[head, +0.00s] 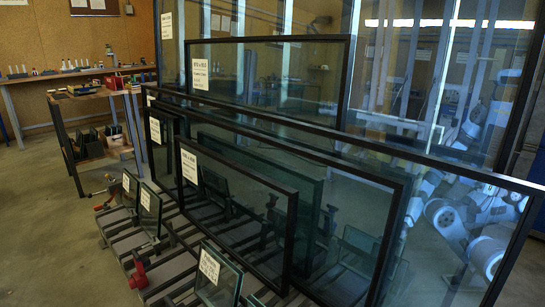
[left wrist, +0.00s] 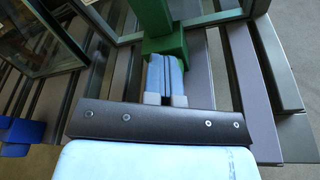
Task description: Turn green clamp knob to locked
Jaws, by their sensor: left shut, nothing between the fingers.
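In the left wrist view, a green clamp (left wrist: 158,20) has an upright post and a wider block at its foot, standing beside a dark glass frame. My left gripper (left wrist: 165,60) is shut with nothing between its blue fingers. Its fingertips are right at the lower edge of the green block; I cannot tell whether they touch. Which part of the clamp is the knob, and how it is turned, does not show clearly. I make out no green clamp in the head view, and neither gripper is plainly seen there.
Dark-framed glass panes (head: 330,170) stand on a slatted rack (head: 165,262). A red clamp (head: 138,272) is on its near side, with small labelled panes around. A blue clamp (left wrist: 22,132) shows in the left wrist view. A wooden table (head: 92,95) stands behind; floor at left is open.

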